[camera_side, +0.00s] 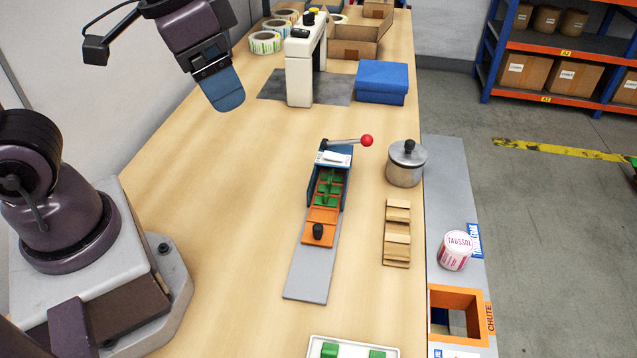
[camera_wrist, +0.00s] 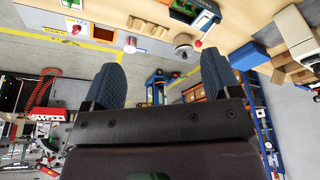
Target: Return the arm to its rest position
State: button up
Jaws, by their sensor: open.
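My gripper (camera_wrist: 160,85) shows in the wrist view with its two blue fingers wide apart and nothing between them. In the side view my gripper (camera_side: 222,92) is raised above the table at the upper left, clear of everything on the bench. From that side its fingers overlap, so the gap does not show there.
A lidded metal pot (camera_side: 405,167), a wooden rack (camera_side: 397,233) and a blue box (camera_side: 382,82) stand along the table's right side. A white press (camera_side: 300,72) stands behind. A labelled tub (camera_side: 455,250) sits near the orange chute (camera_side: 458,291). The table's left middle is clear.

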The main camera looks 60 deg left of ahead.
jog(key=s+a+r, duration=0.1)
jog(key=s+a+n+t, duration=0.1)
jog(key=s+a+r+t, duration=0.1)
jog(key=shift+s+a+r+n+y, duration=0.25)
jog(key=shift+r+n+y, duration=0.05)
jog(key=shift+n, duration=0.1)
dwell(1.6)
